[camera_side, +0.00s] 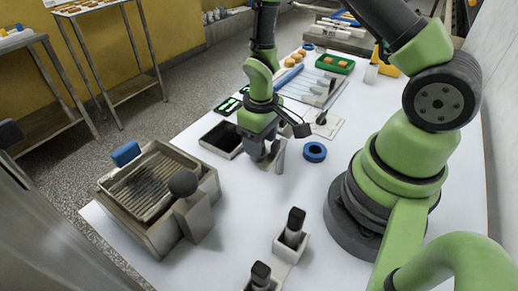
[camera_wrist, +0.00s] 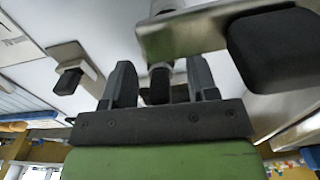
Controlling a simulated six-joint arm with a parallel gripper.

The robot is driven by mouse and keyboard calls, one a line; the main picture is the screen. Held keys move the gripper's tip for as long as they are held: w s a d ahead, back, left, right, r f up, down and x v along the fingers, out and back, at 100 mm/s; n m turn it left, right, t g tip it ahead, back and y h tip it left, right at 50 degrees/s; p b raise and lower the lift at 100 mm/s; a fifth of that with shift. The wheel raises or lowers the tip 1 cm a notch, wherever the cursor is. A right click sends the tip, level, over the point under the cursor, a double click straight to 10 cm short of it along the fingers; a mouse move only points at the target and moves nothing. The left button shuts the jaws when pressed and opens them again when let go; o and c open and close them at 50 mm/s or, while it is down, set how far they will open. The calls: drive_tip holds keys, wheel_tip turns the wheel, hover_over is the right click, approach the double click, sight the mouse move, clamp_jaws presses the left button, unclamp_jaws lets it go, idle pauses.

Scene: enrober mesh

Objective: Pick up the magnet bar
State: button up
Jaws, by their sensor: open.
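My gripper (camera_side: 262,155) points down low over the white table, and its two dark fingers (camera_wrist: 160,88) stand apart in the wrist view. A short steel rod with a black end (camera_wrist: 160,82) shows in the gap between the fingers; I cannot tell whether they touch it. An upright steel piece (camera_side: 281,156) stands close to the right of my gripper in the side view. A steel plate with a black block (camera_wrist: 275,48) crosses the upper right of the wrist view. I cannot tell for certain which piece is the magnet bar.
A steel mesh tray unit (camera_side: 150,190) with a blue block and dark knob stands left. Black-handled pieces (camera_side: 293,228) stand at the front. A blue ring (camera_side: 314,152) lies right of my gripper. A dark tray (camera_side: 221,140) is behind left.

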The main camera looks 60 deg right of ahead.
clamp_jaws()
drive_tip(key=shift+r, duration=0.1)
wheel_tip(320, 180, up, 9)
drive_tip(key=shift+f, duration=0.1)
drive_tip(key=shift+s+d+r, duration=0.1)
drive_tip(key=shift+d+r, duration=0.05)
drive_tip(key=shift+r, duration=0.15)
drive_tip(key=s+d+n, duration=0.7)
drive_tip(key=s+n, duration=0.2)
drive_tip(key=s, duration=0.1)
drive_tip(key=shift+d+r, duration=0.25)
drive_tip(key=shift+r, duration=0.1)
